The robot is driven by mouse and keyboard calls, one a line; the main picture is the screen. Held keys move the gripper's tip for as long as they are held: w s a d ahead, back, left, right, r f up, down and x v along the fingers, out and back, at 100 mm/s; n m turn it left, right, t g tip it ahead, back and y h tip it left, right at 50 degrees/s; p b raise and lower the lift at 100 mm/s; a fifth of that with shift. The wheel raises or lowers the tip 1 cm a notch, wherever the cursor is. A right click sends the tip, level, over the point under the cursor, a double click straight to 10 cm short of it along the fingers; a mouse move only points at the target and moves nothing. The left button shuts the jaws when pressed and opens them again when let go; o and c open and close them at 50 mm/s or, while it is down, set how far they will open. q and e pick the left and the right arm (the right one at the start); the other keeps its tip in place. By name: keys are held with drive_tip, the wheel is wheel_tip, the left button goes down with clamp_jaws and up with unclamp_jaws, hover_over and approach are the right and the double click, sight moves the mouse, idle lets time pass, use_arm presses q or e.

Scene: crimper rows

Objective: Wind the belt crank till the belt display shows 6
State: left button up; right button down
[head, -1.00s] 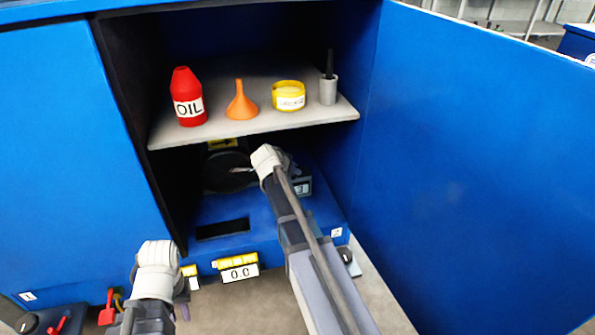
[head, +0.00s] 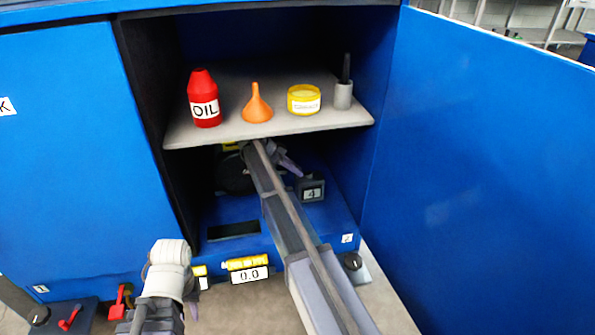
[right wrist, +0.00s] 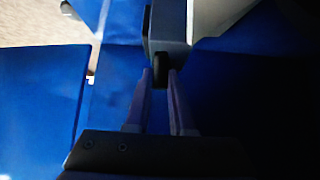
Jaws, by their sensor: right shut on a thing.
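The display box (head: 312,188) stands inside the cabinet under the shelf and reads 4. My right gripper (head: 296,167) reaches under the shelf, just left of this box. In the right wrist view its fingertips (right wrist: 160,78) close on a small black knob (right wrist: 160,68) at the side of a grey box (right wrist: 166,30). I take the knob for the crank's handle; the rest of the crank is hidden. My left gripper (head: 193,308) is low in front of the cabinet, mostly behind its own wrist, so its opening cannot be told.
The shelf (head: 215,136) above my right arm carries a red oil bottle (head: 204,100), an orange funnel (head: 256,105), a yellow tin (head: 304,100) and a grey cup (head: 343,95). A dark disc (head: 232,175) sits left of my gripper. A front display (head: 249,275) reads 0.0. The open door (head: 480,170) bounds the right.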

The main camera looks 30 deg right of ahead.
drive_tip(key=shift+w+m+g, duration=0.4)
drive_tip(key=shift+m+g, duration=0.2)
drive_tip(key=shift+d, duration=0.1)
drive_tip(key=c, duration=0.8)
unclamp_jaws()
drive_tip(key=shift+o, duration=0.2)
